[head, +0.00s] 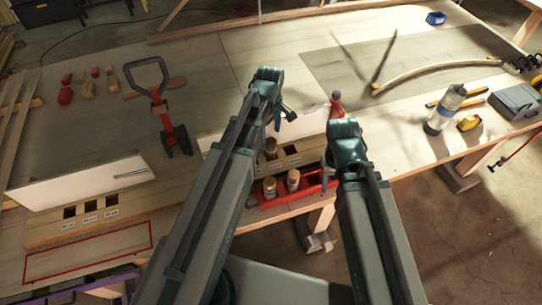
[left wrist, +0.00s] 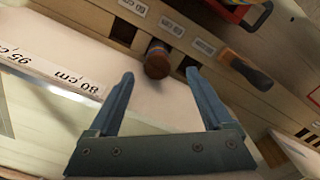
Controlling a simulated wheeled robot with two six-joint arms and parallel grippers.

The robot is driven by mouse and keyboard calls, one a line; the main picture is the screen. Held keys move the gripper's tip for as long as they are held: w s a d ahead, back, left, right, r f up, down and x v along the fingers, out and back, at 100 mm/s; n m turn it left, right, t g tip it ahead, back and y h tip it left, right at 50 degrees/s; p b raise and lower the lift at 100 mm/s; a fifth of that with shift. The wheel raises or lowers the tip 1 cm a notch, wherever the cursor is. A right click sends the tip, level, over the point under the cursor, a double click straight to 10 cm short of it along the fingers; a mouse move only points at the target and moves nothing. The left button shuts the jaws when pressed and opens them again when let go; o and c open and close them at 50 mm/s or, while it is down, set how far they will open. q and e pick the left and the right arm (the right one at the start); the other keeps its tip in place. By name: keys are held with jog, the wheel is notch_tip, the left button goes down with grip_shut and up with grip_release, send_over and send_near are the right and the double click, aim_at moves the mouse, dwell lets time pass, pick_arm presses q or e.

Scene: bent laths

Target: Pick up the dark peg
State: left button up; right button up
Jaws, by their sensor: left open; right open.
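The dark peg (head: 270,148) stands in a slot of the wooden rack (head: 303,158) in the middle of the bench. In the left wrist view the dark peg (left wrist: 157,60) shows as a brown round-ended cylinder just beyond the gap between my fingertips. My left gripper (head: 281,117) is open and empty above and behind the rack; its two fingers (left wrist: 160,76) are spread apart in the left wrist view, not touching the peg. My right gripper (head: 331,160) is beside the rack's right end; it appears empty.
A red tray (head: 310,192) with two lighter pegs (head: 293,180) lies in front of the rack. A white panel (head: 302,124) stands behind it. Another slotted rack (head: 125,205) is at left. A bottle (head: 445,108) and a grey box (head: 515,102) stand at right.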

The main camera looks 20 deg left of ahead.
aim_at(271, 141)
pick_arm(q)
jog(key=shift+f, duration=0.4)
pick_arm(e)
jog(key=shift+f, duration=0.4)
pick_arm(q)
notch_tip(271, 141, down, 5)
jog(key=b, duration=0.5)
jog(key=shift+w+f, duration=0.15)
pick_arm(e)
notch_tip(271, 141, down, 5)
jog(key=shift+f, duration=0.1)
pick_arm(q)
grip_shut()
